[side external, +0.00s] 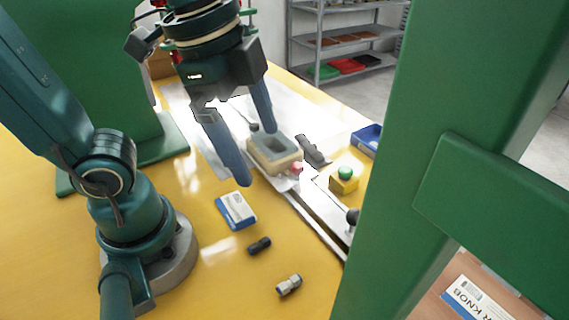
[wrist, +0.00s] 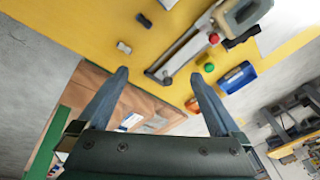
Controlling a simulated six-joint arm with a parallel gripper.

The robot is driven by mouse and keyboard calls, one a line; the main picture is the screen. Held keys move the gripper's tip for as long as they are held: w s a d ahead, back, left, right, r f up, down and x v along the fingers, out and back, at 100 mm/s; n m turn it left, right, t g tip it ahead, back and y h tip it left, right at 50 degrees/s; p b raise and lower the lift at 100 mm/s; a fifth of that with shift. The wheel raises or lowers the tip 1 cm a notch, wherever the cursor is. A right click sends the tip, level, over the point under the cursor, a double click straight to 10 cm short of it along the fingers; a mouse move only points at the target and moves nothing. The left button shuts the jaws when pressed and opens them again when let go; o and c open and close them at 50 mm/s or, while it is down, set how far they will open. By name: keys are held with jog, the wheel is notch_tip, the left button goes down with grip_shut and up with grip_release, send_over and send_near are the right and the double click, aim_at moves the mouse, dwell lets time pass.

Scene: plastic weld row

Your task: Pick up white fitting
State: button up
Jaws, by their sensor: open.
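The white fitting (side external: 289,285), a small pale grey-white cylinder with a darker part, lies on its side on the yellow table near the front. In the wrist view the white fitting (wrist: 124,47) is at upper left, beyond the left fingertip. My gripper (side external: 257,156) is open, its two blue-grey fingers apart, above the table and to the upper left of the fitting in the side view. In the wrist view nothing is between the fingertips of my gripper (wrist: 159,75).
A black fitting (side external: 259,245) and a blue-white box (side external: 236,210) lie nearby. A fixture block (side external: 275,158) on a rail, a yellow button box (side external: 344,184) and a blue bin (side external: 366,140) stand behind. A green post (side external: 400,150) rises at right. Table around the white fitting is clear.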

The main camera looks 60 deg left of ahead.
jog(key=a+f+n, duration=0.1)
jog(key=n, duration=0.2)
jog(key=s+a+f+n+t, duration=0.1)
jog(key=n, duration=0.2)
jog(key=a+f+n+t, duration=0.1)
jog(key=a+n, duration=0.1)
jog(key=n, duration=0.1)
jog(key=shift+s+f+y, duration=0.15)
jog(key=shift+f+y, duration=0.15)
jog(key=shift+f, duration=0.1)
jog(key=shift+f+n+t, duration=0.1)
jog(key=shift+n+t, duration=0.2)
jog(key=shift+n, duration=0.2)
jog(key=shift+c, duration=0.9)
jog(key=shift+w, duration=0.25)
jog(key=shift+c, duration=0.3)
